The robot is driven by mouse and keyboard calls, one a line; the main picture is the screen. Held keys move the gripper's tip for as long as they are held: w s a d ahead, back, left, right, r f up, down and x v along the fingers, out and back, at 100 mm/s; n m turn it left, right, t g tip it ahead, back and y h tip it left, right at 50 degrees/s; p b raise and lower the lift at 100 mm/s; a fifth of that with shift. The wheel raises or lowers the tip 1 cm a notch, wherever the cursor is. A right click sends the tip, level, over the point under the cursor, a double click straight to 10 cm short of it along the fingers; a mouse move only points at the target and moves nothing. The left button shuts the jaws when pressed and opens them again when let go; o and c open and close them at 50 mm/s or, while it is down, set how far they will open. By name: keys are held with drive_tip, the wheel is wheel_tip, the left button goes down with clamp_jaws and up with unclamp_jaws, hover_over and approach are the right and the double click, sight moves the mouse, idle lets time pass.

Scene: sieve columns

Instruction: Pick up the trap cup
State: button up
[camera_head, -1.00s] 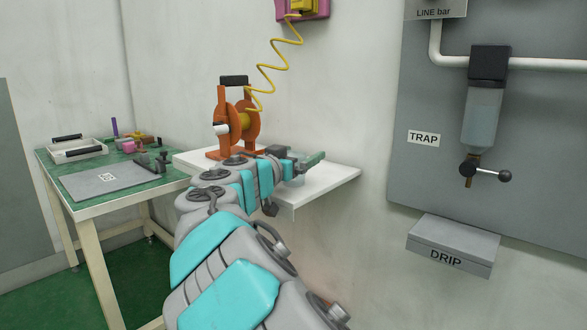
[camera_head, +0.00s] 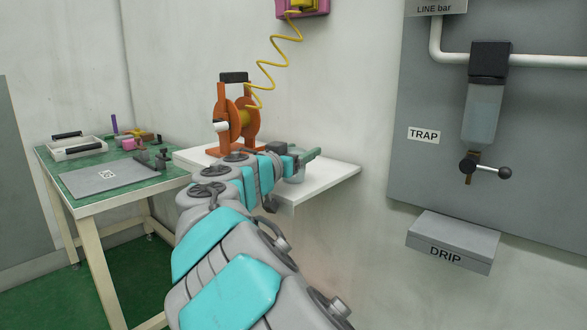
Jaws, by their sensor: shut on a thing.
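My gripper (camera_head: 307,157) is at the right part of the white wall shelf, at the end of my grey and turquoise arm. It is shut on a small pale grey, rounded thing, which looks like the trap cup (camera_head: 296,179). The cup shows just below the jaws, and its upper part is hidden by them. I cannot tell whether its base touches the shelf. On the grey panel, the trap unit (camera_head: 482,115) has a dark head, a clear bowl and a valve with a black-knobbed lever. A TRAP label is beside it.
An orange hose reel (camera_head: 238,125) stands on the white shelf (camera_head: 335,172), left of my gripper, with a coiled yellow hose rising from it. A grey DRIP box (camera_head: 453,238) is below the trap. A green-topped bench (camera_head: 95,202) with a tray and small parts is at left.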

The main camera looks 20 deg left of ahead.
wheel_tip(320, 180, up, 18)
drive_tip(key=p, duration=0.1)
idle(0.9)
